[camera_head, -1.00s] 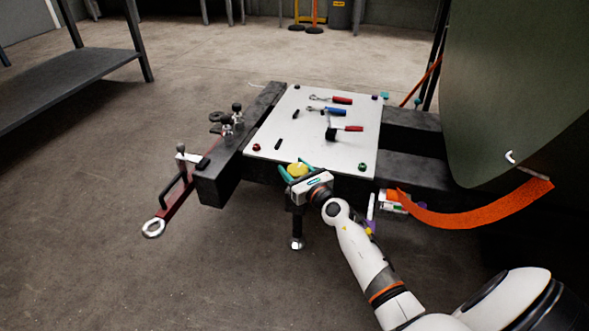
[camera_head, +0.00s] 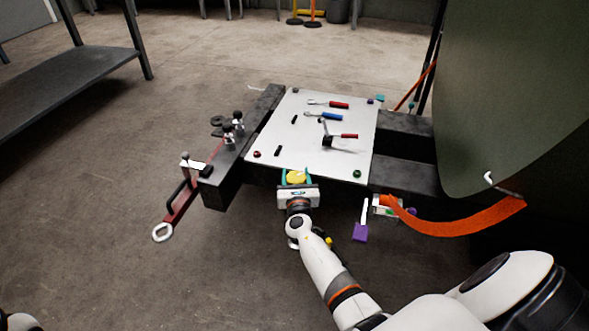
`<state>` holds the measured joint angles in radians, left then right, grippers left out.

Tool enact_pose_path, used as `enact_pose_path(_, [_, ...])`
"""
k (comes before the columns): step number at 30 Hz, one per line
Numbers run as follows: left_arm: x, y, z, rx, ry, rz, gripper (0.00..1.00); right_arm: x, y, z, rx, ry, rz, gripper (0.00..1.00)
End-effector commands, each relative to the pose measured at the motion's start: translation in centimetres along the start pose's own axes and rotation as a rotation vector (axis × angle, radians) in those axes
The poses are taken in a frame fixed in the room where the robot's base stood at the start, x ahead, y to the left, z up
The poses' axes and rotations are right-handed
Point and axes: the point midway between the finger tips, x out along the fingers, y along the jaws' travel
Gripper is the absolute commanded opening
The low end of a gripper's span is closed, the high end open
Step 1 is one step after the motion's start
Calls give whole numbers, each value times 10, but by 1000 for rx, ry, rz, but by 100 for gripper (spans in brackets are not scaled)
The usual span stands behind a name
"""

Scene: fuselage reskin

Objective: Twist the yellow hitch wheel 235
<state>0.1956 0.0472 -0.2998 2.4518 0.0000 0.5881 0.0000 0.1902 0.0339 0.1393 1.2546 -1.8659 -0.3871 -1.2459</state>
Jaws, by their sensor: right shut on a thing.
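The yellow hitch wheel (camera_head: 296,178) is at the front edge of the white board, just below its near side. My right gripper (camera_head: 297,177) has its teal fingers on either side of the wheel and is shut on it. The gripper's white body (camera_head: 298,195) hides the near part of the wheel and what lies beneath it. My left gripper is out of view; only a bit of white arm shows at the bottom left corner.
The white board (camera_head: 290,135) bears several red- and blue-handled tools. A red tow bar with a ring (camera_head: 163,232) sticks out at left. An orange strap (camera_head: 455,226) hangs at right below the large green panel (camera_head: 510,90).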

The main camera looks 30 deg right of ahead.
Motion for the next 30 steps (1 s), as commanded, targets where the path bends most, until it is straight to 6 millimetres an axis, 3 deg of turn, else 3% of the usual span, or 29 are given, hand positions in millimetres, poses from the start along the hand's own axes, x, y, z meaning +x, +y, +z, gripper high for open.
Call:
enact_pose_path(13, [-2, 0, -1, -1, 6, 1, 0, 0, 4, 1, -1, 1, 272, 29])
enact_pose_path(30, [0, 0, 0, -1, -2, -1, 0, -1, 5, 1, -1, 1, 330, 29])
